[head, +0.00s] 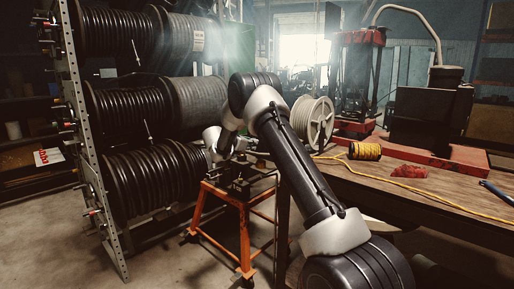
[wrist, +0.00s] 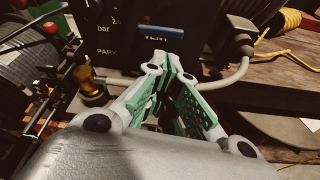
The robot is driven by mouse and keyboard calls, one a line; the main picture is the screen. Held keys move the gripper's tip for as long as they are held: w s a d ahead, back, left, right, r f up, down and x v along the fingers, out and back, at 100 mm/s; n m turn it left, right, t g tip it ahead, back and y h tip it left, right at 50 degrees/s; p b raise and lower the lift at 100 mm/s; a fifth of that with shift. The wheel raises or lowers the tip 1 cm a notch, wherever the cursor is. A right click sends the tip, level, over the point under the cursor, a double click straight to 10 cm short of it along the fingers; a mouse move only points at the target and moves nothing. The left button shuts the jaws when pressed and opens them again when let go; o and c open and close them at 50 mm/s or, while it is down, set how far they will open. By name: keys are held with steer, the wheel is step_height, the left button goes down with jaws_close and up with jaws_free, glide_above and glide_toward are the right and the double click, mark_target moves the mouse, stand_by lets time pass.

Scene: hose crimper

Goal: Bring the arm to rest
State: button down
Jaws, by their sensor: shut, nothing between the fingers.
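My arm reaches up from the bottom right of the head view, bends at a high elbow, and comes down to its white wrist near the orange-legged stand (head: 243,205). My gripper (wrist: 168,78) shows in the wrist view with its green-padded fingers shut and nothing between them. It points toward a dark box (wrist: 135,38) marked VENT and PARK. I cannot tell whether the fingertips touch the box. In the head view the fingers cannot be made out.
A rack of black hose reels (head: 135,110) stands at left. A wooden bench (head: 370,190) at right holds a white reel (head: 312,120), a yellow spool (head: 365,151) and a red rag (head: 409,171). In the wrist view a brass fitting (wrist: 92,84) and a grey hose (wrist: 228,80) are close by.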

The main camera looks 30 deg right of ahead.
steer(key=shift+v, duration=1.05)
steer(key=shift+a+f, duration=0.1)
